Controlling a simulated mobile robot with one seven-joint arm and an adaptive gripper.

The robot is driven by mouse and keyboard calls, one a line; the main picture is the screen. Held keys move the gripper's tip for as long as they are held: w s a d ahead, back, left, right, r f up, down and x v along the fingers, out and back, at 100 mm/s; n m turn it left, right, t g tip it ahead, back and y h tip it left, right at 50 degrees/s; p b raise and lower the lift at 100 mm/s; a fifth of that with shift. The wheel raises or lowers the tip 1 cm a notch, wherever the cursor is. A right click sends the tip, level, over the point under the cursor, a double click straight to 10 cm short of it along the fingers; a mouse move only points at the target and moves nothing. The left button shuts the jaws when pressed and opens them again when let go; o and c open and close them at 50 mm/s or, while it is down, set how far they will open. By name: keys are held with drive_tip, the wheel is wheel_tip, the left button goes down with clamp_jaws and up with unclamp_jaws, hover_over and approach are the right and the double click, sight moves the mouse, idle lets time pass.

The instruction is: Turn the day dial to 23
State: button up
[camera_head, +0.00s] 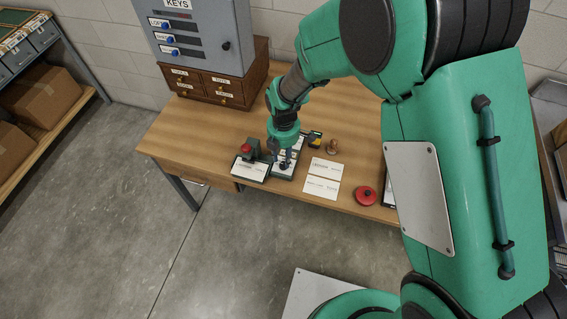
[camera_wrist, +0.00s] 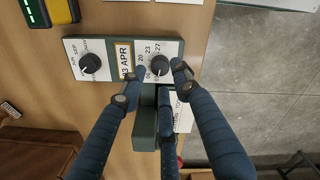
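The date stamp device (camera_wrist: 108,47) has a white face with two black dials and a window (camera_wrist: 125,57) showing APR and a day ending in 3; its first digit is unclear. The day dial (camera_wrist: 159,65) is a black knob ringed by numbers, 20, 23 and 27 among them. The month dial (camera_wrist: 90,63) is at the left. My gripper (camera_wrist: 160,72) is over the day dial, its fingers around the knob and spread wider than it. Contact cannot be told. In the head view my gripper (camera_head: 286,157) hides much of the device.
A red button box (camera_head: 246,150) stands left of my gripper on the wooden table (camera_head: 200,135). White cards (camera_head: 325,169), a wooden stamp (camera_head: 332,146) and a red round object (camera_head: 367,195) are to the right. A drawer chest (camera_head: 215,88) and key cabinet (camera_head: 200,35) stand behind.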

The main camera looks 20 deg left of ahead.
sight(283, 164)
drive_tip(key=shift+f+b, duration=0.35)
drive_tip(key=shift+f, duration=1.55)
clamp_jaws()
